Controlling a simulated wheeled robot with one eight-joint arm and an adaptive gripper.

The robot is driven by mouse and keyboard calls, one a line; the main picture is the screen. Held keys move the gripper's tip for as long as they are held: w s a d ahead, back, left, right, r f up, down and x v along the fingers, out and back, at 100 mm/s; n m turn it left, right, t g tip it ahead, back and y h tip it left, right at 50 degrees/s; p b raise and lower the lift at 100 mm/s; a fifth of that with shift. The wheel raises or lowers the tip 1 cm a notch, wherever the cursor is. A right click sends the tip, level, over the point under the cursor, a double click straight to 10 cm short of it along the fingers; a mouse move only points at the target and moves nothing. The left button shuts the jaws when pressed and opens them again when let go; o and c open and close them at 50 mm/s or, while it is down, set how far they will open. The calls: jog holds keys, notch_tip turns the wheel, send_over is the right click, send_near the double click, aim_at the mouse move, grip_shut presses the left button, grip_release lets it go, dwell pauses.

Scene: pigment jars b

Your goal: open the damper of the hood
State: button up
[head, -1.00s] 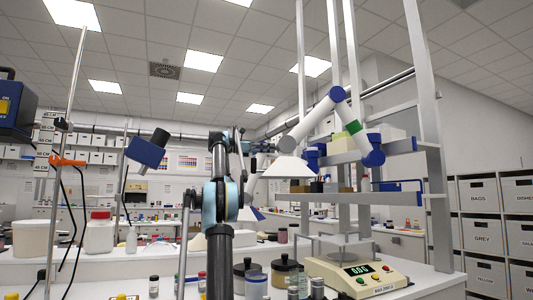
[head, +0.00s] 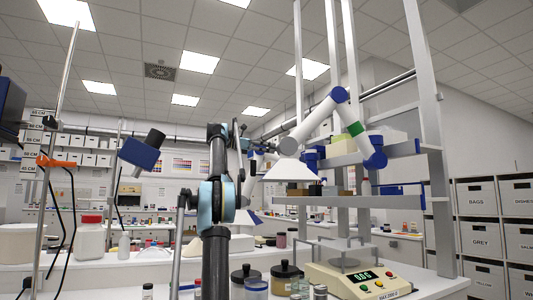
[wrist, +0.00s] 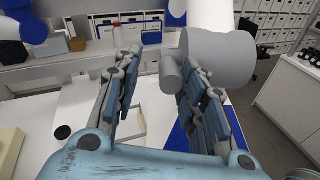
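The hood is a white funnel (head: 291,171) at the end of a white jointed duct (head: 320,121) with blue joints and a green band. A grey cylindrical collar (head: 291,146) sits above the funnel. In the wrist view the collar (wrist: 217,58) is large at upper right, with a smaller grey knob-like stub (wrist: 171,75) on its left side. My gripper (wrist: 160,68) is open. The stub lies in the gap between its blue-padded fingers, close to the right finger; contact cannot be told. In the head view my gripper (head: 265,142) is small and partly lost against the background, just left of the collar.
A metal rack (head: 428,140) with shelves stands right of the hood. A balance (head: 355,279) and several jars (head: 285,275) are on the bench below. A stand rod (head: 57,130) with an orange clamp is at left.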

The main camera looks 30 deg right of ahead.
jog(key=shift+w+a, duration=0.1)
jog(key=f+v, duration=0.1)
jog(key=v, duration=0.6)
jog(key=shift+w+a+r, duration=0.2)
jog(key=shift+r, duration=0.25)
jog(key=shift+c, duration=0.3)
grip_shut()
jog(key=s+a+f+n+h, duration=0.2)
jog(key=a+f+n+h, duration=0.1)
jog(key=f+n, duration=0.3)
jog(key=shift+m, duration=0.4)
jog(key=x, duration=0.9)
jog(key=shift+w+d+f, duration=0.15)
jog(key=shift+d+f, duration=0.05)
jog(key=shift+f, duration=0.1)
